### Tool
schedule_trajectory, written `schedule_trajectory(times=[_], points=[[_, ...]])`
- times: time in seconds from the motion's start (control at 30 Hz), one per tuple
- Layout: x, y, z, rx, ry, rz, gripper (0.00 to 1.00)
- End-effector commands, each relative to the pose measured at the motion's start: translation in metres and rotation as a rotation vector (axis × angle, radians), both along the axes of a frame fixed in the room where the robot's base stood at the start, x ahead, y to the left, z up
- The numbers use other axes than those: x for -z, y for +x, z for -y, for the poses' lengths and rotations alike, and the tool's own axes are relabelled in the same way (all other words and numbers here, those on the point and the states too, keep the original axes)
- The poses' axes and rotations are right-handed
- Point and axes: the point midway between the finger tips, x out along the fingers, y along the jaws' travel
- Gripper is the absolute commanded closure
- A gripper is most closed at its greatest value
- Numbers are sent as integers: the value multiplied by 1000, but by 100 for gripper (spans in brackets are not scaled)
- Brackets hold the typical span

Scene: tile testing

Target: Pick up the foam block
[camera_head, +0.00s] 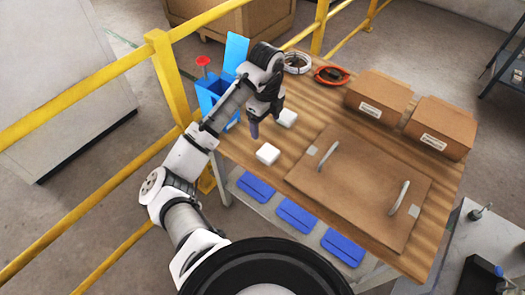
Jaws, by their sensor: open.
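Two small white blocks lie on the wooden table (229,150); I cannot tell which is the foam block. The nearer white block (267,154) lies near the table's front left edge, just below my gripper in the picture. The farther white block (287,118) lies to the right of my gripper, partly beside the arm's end. My gripper (254,131) is open and points down, apart from the nearer block. Nothing shows between its fingers, which are small and dark here. Its exact height above the table is hard to tell.
A brown board with two handles (345,200) covers the table's middle. Two cardboard boxes (380,97) (441,127) stand at the right. A blue bin (214,92) is left of the arm. A cable coil (296,62) lies behind. A yellow railing (173,80) runs along the left.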

Motion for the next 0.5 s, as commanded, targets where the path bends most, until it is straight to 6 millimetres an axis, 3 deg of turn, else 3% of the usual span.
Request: schedule_trajectory(times=[0.3,0.5], points=[[56,-1,3,-1,-4,-4,20],[79,0,2,-2,-4,0,20]])
